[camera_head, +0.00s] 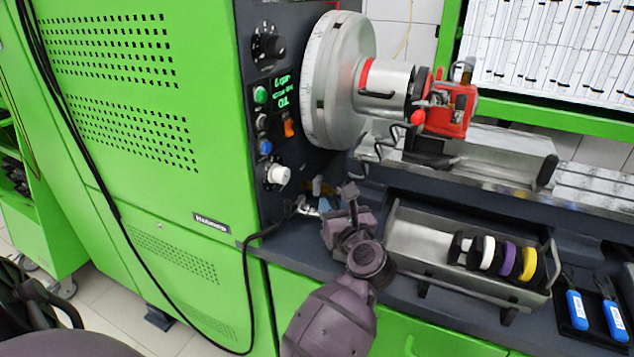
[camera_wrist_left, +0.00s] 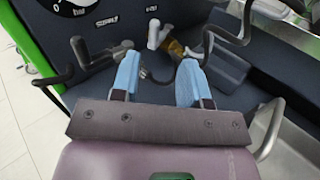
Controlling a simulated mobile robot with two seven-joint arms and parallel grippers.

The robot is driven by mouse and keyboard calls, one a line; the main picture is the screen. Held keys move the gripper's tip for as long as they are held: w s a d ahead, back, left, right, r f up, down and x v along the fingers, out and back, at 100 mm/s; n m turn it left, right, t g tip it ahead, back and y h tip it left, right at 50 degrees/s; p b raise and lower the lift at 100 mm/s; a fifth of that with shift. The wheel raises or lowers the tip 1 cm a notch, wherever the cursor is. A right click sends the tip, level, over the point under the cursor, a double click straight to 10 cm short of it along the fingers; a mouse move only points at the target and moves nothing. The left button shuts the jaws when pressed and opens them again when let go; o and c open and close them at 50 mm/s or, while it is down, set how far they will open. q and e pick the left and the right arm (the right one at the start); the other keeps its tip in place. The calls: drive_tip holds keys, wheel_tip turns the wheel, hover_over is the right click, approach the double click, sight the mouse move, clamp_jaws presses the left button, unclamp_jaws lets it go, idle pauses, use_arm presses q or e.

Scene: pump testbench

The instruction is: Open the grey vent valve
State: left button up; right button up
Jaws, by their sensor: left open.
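A small light-grey lever handle (camera_wrist_left: 153,34), which looks like the grey vent valve, stands upright just beyond my left fingertips in the left wrist view. A brass-coloured fitting (camera_wrist_left: 175,47) sits just right of it. My left gripper (camera_wrist_left: 157,72) is open, with its two blue-padded fingers apart and nothing held between them. In the head view the left gripper (camera_head: 333,203) is low in front of the machine panel's bottom corner. There the valve is small and partly hidden by the gripper, so its exact position is unclear. My right gripper is not in view.
The green machine cabinet (camera_head: 200,120) and its round chuck (camera_head: 335,80) stand behind. A red pump (camera_head: 450,105) is mounted at the chuck. Dark hoses (camera_wrist_left: 235,40) loop near the left fingers. A metal tray (camera_head: 420,240) with coloured rings lies right of my left arm.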

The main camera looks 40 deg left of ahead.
sight(318, 183)
use_arm(q)
drive_tip(key=shift+n, duration=0.6)
drive_tip(key=x, duration=1)
drive_tip(key=shift+a+f, duration=0.2)
drive_tip(key=shift+a, duration=0.3)
clamp_jaws()
